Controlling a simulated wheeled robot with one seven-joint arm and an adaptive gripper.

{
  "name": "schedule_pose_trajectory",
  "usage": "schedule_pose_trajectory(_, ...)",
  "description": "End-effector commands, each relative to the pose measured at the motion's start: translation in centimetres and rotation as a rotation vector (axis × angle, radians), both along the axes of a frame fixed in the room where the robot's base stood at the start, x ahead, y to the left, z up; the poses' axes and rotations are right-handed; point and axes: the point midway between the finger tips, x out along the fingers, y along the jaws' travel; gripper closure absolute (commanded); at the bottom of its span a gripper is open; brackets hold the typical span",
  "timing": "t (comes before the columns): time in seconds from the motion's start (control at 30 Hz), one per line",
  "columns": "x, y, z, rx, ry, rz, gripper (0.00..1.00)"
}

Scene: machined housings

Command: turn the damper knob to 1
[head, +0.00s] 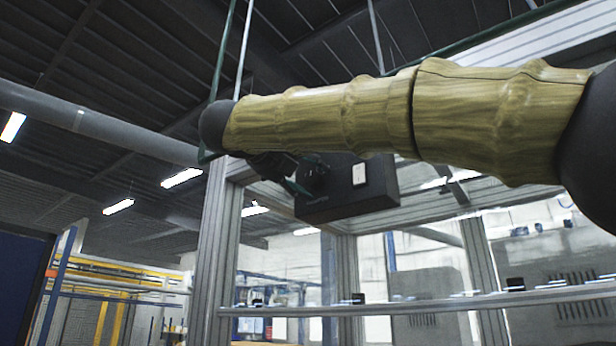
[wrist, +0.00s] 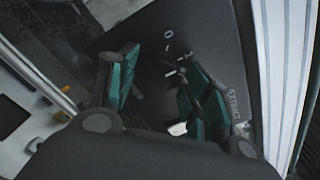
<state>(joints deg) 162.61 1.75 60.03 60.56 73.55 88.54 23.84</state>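The dark control box (head: 345,196) hangs on the aluminium frame in the head view. A dark round knob (head: 312,175) shows on its face, partly covered by my gripper (head: 292,184). In the wrist view the box's dark face (wrist: 205,30) carries a pale "0" mark (wrist: 168,34) beyond the fingertips. Smaller pale marks lie near the right fingertip. My gripper (wrist: 157,62) has its two green fingers apart, close over the face. I cannot make out the knob clearly between them, nor its setting or any contact.
Pale lettering (wrist: 234,100) lies by the right finger. An aluminium post (head: 215,250) stands left of the box, and a horizontal rail (head: 430,304) crosses below. My arm spans the space above.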

Motion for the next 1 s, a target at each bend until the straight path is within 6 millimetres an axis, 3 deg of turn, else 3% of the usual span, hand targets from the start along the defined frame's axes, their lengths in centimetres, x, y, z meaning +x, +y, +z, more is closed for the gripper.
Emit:
schedule_pose_trajectory(0.47,-0.9,0.7,0.1,-0.001,-0.001,0.001,0.44)
schedule_pose_trajectory(1.0,-8.2,6.0,0.0,0.0,-0.001,0.001,0.44)
